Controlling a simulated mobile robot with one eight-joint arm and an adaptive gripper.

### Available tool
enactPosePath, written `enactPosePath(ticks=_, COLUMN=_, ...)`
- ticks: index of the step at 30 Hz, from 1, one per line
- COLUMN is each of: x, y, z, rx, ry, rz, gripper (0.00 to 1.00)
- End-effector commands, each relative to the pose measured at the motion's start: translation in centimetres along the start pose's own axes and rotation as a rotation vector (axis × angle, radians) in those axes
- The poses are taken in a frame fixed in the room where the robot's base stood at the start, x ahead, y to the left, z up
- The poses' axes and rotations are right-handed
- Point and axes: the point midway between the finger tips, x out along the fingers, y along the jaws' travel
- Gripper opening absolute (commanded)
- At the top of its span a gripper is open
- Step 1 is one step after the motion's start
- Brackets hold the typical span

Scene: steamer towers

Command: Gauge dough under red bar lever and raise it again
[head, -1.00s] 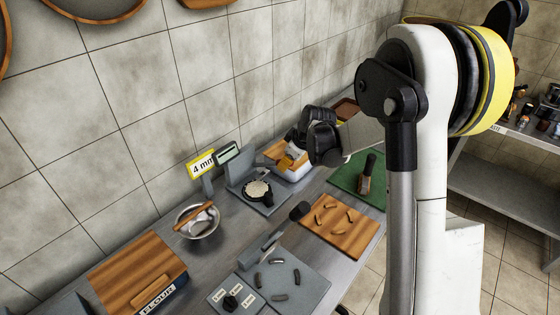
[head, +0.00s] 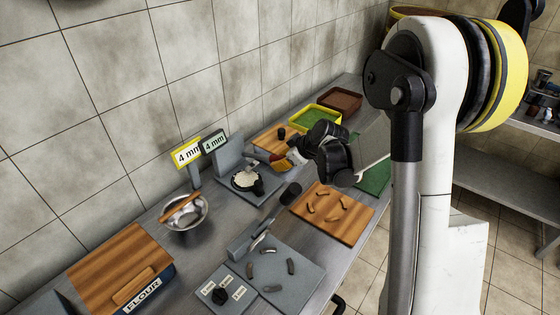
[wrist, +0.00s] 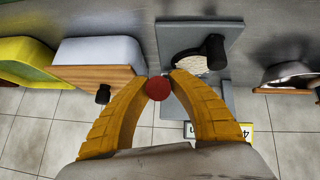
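The red end of the bar lever (wrist: 158,88) shows between my fingertips in the wrist view. My gripper (wrist: 162,78) has its orange fingers closed in on it from both sides. In the head view my gripper (head: 288,160) is just right of the grey gauge (head: 229,156), and the red end shows at its tips. The gauge's display (head: 214,143) reads 4 mm. Pale dough (head: 244,181) lies in a round dish with a black handle on the gauge's base; it also shows in the wrist view (wrist: 188,63). The bar itself is mostly hidden.
A yellow sign (head: 187,152) reads 4 mm. A metal bowl (head: 186,218) with a rolling pin stands left of the gauge. Wooden boards, a flour box (head: 146,290) and a grey plate (head: 283,281) with dark pieces crowd the front. A yellow-rimmed green tray (head: 316,119) stands behind my gripper.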

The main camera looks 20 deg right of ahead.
Motion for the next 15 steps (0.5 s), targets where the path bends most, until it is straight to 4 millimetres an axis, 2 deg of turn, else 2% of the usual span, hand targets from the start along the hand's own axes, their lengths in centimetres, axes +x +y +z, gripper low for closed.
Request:
enactPosePath(ticks=1, x=0.1, y=-0.2, z=0.2, rx=-0.001, ry=-0.005, rz=-0.004, gripper=0.37)
enactPosePath(ticks=2, x=0.1, y=-0.2, z=0.2, rx=-0.001, ry=-0.005, rz=-0.004, gripper=0.46)
enactPosePath(ticks=3, x=0.1, y=-0.2, z=0.2, rx=-0.001, ry=-0.005, rz=-0.004, gripper=0.47)
enactPosePath(ticks=11, x=0.0, y=-0.1, z=0.1, rx=-0.001, ry=-0.003, rz=-0.002, gripper=0.47)
enactPosePath(ticks=15, x=-1.1, y=0.0, z=0.1, rx=0.001, ry=-0.003, rz=-0.001, gripper=0.47)
